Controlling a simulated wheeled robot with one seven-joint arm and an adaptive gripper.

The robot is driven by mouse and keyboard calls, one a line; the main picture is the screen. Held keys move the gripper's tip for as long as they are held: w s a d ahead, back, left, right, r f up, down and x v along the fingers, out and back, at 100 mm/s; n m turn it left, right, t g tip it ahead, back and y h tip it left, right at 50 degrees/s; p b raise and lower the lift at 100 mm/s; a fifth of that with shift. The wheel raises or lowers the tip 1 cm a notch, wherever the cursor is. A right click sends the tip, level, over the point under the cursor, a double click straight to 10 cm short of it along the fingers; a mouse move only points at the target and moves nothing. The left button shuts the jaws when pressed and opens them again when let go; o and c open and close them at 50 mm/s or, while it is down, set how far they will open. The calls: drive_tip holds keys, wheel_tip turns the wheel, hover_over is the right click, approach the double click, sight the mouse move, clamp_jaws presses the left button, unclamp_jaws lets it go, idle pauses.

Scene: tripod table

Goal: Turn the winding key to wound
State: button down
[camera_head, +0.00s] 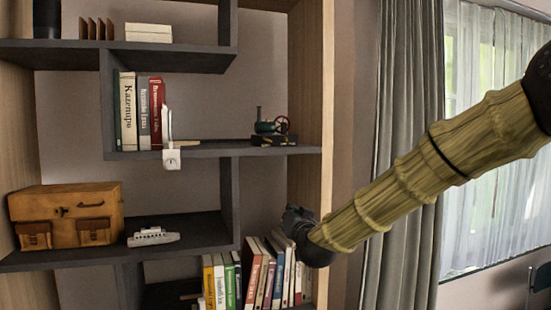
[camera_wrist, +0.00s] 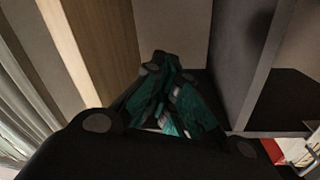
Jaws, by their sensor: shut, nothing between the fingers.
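I cannot make out a winding key for certain. A white fitting (camera_head: 172,159) with a small round mark and a thin upright white piece sits on the front edge of the middle shelf. A small grey-white toy ship (camera_head: 152,236) stands on the lower shelf. A green toy engine with a red wheel (camera_head: 273,127) stands at the right of the middle shelf. My gripper (camera_head: 297,217) is in front of the bookcase's right side, below the engine and above the lower books, apart from all three. In the wrist view my gripper (camera_wrist: 170,80) is shut and empty.
Books (camera_head: 142,112) stand left of the white fitting. More books (camera_head: 256,275) stand in the lower right compartment, close below my gripper. A brown case (camera_head: 66,215) is at lower left. The bookcase's wooden side panel (camera_head: 327,100) and a grey curtain (camera_head: 405,130) are at right.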

wheel_tip(320, 180, up, 23)
drive_tip(key=s+a+t, duration=0.1)
drive_tip(key=s+t, duration=0.1)
drive_tip(key=t, duration=0.1)
wheel_tip(320, 180, up, 4)
drive_tip(key=p, duration=0.7)
hover_over(267, 140)
drive_tip(key=d, duration=0.4)
drive_tip(key=shift+s+d+f+m+t, duration=0.1)
drive_tip(key=shift+s+f+m+t, duration=0.05)
drive_tip(key=shift+s+m+t, duration=0.2)
drive_tip(key=shift+w+f, duration=0.15)
drive_tip(key=shift+w, duration=0.05)
drive_tip(key=shift+s+a+f+p, duration=0.1)
drive_tip(key=shift+a+f+p, duration=0.2)
drive_tip(key=shift+f, duration=0.3)
drive_tip(key=shift+s+a+f+p, duration=0.1)
drive_tip(key=shift+a+f+p, duration=0.1)
drive_tip(key=shift+f+p, duration=0.3)
drive_tip(key=shift+s+a+f+p, duration=0.1)
drive_tip(key=shift+a+f+p, duration=0.15)
drive_tip(key=shift+f, duration=0.45)
drive_tip(key=shift+d+f+m+b, duration=0.1)
drive_tip(key=shift+m+b, duration=0.15)
drive_tip(key=shift+b, duration=0.15)
